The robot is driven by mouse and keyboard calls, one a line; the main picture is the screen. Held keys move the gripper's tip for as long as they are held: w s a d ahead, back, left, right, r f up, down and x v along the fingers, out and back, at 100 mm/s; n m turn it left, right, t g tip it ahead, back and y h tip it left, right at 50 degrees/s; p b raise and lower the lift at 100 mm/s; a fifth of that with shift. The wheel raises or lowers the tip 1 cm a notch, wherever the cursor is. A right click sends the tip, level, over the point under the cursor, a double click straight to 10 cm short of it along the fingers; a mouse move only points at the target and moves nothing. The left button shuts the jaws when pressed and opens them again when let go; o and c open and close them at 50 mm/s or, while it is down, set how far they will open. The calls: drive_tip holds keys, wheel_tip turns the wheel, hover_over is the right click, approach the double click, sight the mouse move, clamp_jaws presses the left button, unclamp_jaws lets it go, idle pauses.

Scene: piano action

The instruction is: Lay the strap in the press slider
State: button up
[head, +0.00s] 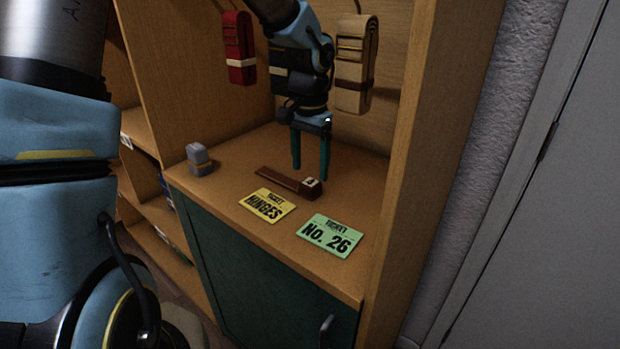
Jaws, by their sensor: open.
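A flat dark brown strip (278,176), which looks like the strap, lies on the wooden cabinet top. Its right end has a thicker block with a small white numbered label (310,182). My gripper (311,166) is above and just behind the strip, fingers pointing down. Its two teal fingers are apart with nothing visible between them. I cannot tell from this view whether the fingers touch the strip. I cannot make out a press slider with certainty in this view.
A yellow "HINGES" ticket (265,206) and a green "No. 26" ticket (330,236) lie in front of the strip. A small grey banded block (199,159) stands at left. Red (238,48) and tan (356,65) bundles hang behind. A wooden side panel (430,120) bounds the right.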

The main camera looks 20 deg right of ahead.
wheel_tip(320, 180, up, 7)
drive_tip(key=shift+r+b, duration=0.15)
drive_tip(key=shift+b, duration=0.15)
drive_tip(key=shift+o, duration=0.5)
drive_tip(key=shift+r, duration=0.25)
drive_tip(key=t+h+b, duration=0.1)
drive_tip(key=h, duration=0.2)
hover_over(310, 182)
drive_tip(key=a, duration=0.2)
drive_tip(key=f, duration=0.6)
drive_tip(key=shift+s+d+f, duration=0.1)
drive_tip(key=shift+s+d, duration=0.1)
drive_tip(key=shift+s, duration=0.15)
drive_tip(key=shift+t, duration=0.3)
drive_tip(key=shift+p+x, duration=0.6)
drive_tip(key=shift+x, duration=2.1)
drive_tip(key=shift+s, duration=0.1)
clamp_jaws()
